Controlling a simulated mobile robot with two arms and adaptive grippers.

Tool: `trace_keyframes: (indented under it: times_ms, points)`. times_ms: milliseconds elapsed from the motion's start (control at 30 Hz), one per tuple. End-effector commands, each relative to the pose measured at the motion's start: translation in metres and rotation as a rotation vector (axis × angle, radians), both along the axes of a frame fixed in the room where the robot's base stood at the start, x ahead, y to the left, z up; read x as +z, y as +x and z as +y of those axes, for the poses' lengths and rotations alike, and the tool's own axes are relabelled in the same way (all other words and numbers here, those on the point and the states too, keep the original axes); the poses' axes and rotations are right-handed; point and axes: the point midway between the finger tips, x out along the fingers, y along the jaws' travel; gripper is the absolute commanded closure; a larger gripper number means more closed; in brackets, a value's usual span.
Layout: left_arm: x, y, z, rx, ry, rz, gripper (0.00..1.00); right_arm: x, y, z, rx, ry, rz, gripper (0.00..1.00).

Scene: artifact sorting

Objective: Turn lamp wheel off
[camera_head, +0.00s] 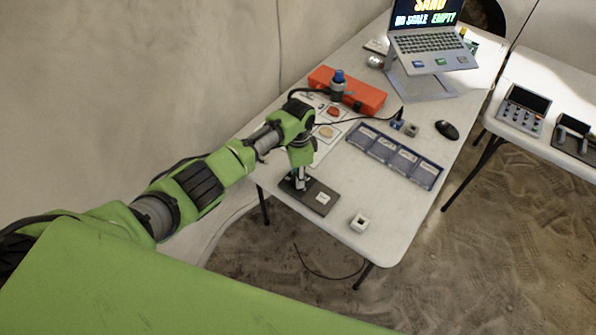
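My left arm comes in from the left, and its gripper (300,184) points down at the left part of a flat dark plate (327,207) on the near end of the white table. The fingers are small and partly hidden by the wrist, so I cannot tell whether they are open or shut, or whether they touch anything. The plate carries a small white square (322,198) to the right of the gripper. No lamp wheel can be clearly made out; the part of the plate under the gripper is hidden. My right gripper is not in view.
A small white box (359,223) stands near the table's front edge. A tray with several compartments (394,156), an orange-red case (366,97), a black mouse (447,130) and a laptop on a stand (428,43) are farther back. A second table (562,86) is at right.

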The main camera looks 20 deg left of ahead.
Motion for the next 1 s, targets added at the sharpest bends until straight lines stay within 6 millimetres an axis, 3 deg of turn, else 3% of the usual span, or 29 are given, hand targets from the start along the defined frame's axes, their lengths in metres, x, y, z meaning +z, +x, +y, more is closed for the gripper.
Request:
trace_keyframes:
  times_ms: [400, 1000]
  points:
    - [0.002, 0.0, -0.001, 0.396, -0.001, 0.002, 0.94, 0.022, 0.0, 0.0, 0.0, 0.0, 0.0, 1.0]
    - [0.002, 0.001, 0.0, 0.927, -0.001, 0.0, 0.94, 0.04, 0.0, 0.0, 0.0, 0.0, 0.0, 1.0]
